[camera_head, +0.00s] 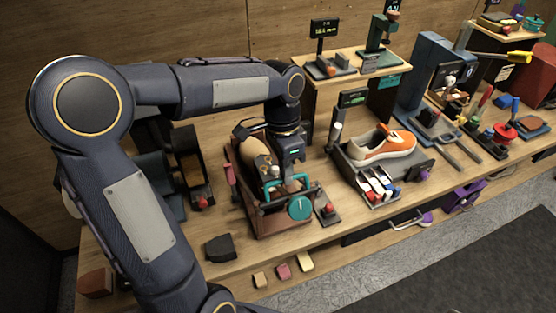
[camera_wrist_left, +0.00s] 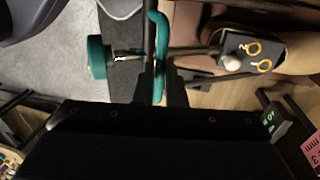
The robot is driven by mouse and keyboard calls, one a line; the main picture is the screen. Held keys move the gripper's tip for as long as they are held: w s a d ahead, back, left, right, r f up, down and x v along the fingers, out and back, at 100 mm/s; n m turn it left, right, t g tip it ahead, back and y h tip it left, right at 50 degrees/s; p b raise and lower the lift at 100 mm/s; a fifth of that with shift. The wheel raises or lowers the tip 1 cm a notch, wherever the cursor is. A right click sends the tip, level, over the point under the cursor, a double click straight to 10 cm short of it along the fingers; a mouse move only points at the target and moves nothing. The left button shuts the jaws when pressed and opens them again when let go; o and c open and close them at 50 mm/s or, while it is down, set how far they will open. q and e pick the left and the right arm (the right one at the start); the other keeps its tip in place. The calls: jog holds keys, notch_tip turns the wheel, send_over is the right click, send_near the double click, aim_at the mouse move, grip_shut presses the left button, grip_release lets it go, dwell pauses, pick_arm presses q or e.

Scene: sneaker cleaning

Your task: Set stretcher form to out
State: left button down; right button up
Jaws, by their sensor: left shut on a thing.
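The tan, shoe-shaped stretcher form (camera_head: 252,147) sits in a brown wooden stand (camera_head: 262,222) on the bench. A teal bar handle (camera_head: 272,188) and a round teal knob (camera_head: 300,207) are at the front of the stand. My left gripper (camera_head: 284,178) reaches down over the stand. In the left wrist view its fingers are closed on the teal handle (camera_wrist_left: 161,40), with the teal knob (camera_wrist_left: 97,57) to the left. Part of the tan form (camera_wrist_left: 299,52) shows at the right, beside a dark plate with two yellow rings (camera_wrist_left: 250,51). My arm hides part of the form. My right gripper is not in view.
A red-topped button box (camera_head: 327,213) stands right of the stand. An orange sneaker (camera_head: 382,146) lies on a grey station farther right. A dark block (camera_head: 221,248) lies near the front edge. The bench between stand and sneaker station is fairly clear.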

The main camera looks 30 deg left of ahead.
pick_arm(q)
jog(key=shift+s+d+r+p, duration=0.35)
jog(key=shift+s+d+r, duration=0.75)
jog(key=shift+d, duration=0.2)
jog(key=shift+r, duration=0.1)
jog(key=c, duration=1.5)
grip_release()
jog(key=shift+s+d, duration=0.1)
jog(key=shift+d, duration=0.05)
jog(key=r, duration=0.2)
jog(key=a+r, duration=0.1)
jog(key=r, duration=0.2)
jog(key=w+r, duration=0.1)
jog(key=r, duration=0.1)
jog(key=shift+a+r, duration=0.15)
jog(key=shift+r, duration=0.15)
